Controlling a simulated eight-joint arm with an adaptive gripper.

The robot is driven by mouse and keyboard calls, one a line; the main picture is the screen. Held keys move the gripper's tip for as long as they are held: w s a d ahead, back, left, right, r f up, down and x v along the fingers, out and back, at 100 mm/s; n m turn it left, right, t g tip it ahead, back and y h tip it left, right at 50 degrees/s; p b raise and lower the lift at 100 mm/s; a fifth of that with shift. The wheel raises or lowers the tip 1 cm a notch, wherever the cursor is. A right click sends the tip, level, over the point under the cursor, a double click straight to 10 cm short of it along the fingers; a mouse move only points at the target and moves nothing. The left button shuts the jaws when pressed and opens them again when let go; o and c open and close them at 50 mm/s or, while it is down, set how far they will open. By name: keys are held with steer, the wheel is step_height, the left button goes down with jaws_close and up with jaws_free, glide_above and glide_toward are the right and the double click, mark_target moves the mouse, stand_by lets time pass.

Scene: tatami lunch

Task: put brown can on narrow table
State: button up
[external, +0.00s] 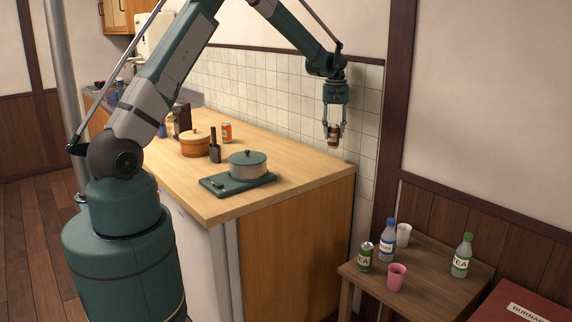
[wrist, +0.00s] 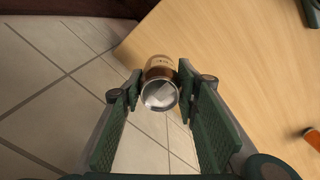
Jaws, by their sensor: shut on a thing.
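The brown can (external: 333,136) is between the fingers of my gripper (external: 333,130), held in the air near the back right corner of the wooden counter. In the wrist view the can (wrist: 160,86) shows its silver end and brown side between the two finger pads of my gripper (wrist: 160,92), which is shut on it. The narrow table (external: 430,285) is the small brown wooden table at the lower right, lower than the counter and apart from the can.
On the narrow table stand a green can (external: 366,257), a blue-capped bottle (external: 387,241), a white cup (external: 403,235), a pink cup (external: 396,277) and a green-capped tea bottle (external: 462,256). The counter (external: 300,175) holds a pot (external: 248,165) on a green board and an orange can (external: 227,132).

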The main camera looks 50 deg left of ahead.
steer(key=s+d+f+m+b, duration=0.2)
steer(key=d+f, duration=0.1)
steer(key=d, duration=1)
steer(key=s+d+f+m+b, duration=0.1)
steer(key=d+f+b, duration=0.15)
steer(key=d, duration=1.15)
steer(key=s+d+f+m+b, duration=0.2)
steer(key=d+f, duration=0.2)
steer(key=d, duration=0.9)
steer(key=s+d+f+m+b, duration=0.1)
steer(key=s+d+f+b, duration=0.1)
steer(key=s+d, duration=0.4)
steer(key=s+d+f+m+b, duration=0.1)
steer(key=s+d, duration=0.6)
steer(key=d, duration=0.8)
steer(key=s+d+f+m+b, duration=0.2)
steer(key=s+d+f, duration=0.3)
steer(key=d, duration=0.6)
steer(key=shift+s+d+f+b, duration=0.15)
steer(key=shift+s+f+b, duration=0.1)
steer(key=shift+s+b, duration=0.65)
steer(key=shift+s, duration=0.15)
step_height(320, 180, down, 6)
steer(key=b, duration=0.1)
steer(key=shift+f, duration=0.15)
steer(key=shift+f+b, duration=0.45)
steer(key=shift+f, duration=1.45)
